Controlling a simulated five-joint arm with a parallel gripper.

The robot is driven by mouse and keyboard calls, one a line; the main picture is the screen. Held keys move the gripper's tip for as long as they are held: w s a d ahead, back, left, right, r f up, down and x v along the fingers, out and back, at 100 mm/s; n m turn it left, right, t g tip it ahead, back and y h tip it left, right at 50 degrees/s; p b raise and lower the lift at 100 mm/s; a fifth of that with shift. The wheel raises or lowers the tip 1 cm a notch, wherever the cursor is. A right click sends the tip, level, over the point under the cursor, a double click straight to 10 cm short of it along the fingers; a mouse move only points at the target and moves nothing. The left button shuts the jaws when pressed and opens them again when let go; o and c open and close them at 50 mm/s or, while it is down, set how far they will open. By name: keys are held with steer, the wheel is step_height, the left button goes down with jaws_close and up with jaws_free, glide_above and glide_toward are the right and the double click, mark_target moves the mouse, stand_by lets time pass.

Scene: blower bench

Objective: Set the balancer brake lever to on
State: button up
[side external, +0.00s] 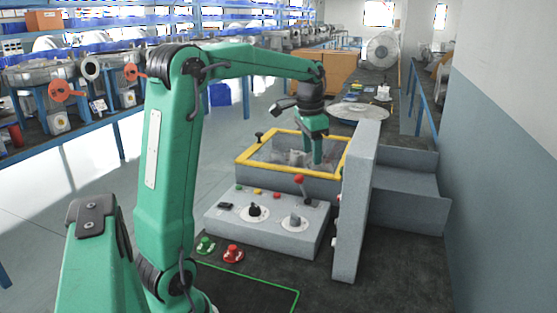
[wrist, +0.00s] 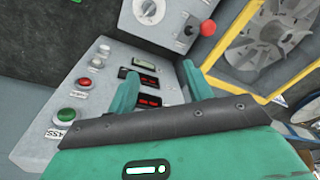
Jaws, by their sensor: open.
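The lever with a red ball knob (side external: 299,180) stands at the back right of the sloped grey control box. I take it to be the balancer brake lever; its on and off marks cannot be read. In the wrist view the red knob (wrist: 208,28) is at the top, up and to the right of its dark pivot.
The upright grey panel (side external: 357,205) stands close on the right; its button face (wrist: 85,95) has red and green buttons and red displays. The yellow-framed housing (side external: 250,165) holds a bladed wheel (wrist: 265,35). The control box (side external: 270,228) also carries two dials. Green and red padlock-like items lie in front.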

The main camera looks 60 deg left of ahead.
steer(key=g, duration=0.1)
glide_above(302, 187)
steer(key=a, duration=0.2)
steer(key=shift+m+h, duration=0.3)
steer(key=shift+h, duration=0.1)
steer(key=f, duration=0.5)
steer(key=shift+s+d+f, duration=0.25)
steer(key=shift+s, duration=0.05)
steer(key=shift+f, duration=0.15)
steer(key=shift+d+f, duration=0.1)
steer(key=shift+f, duration=3.65)
jaws_close()
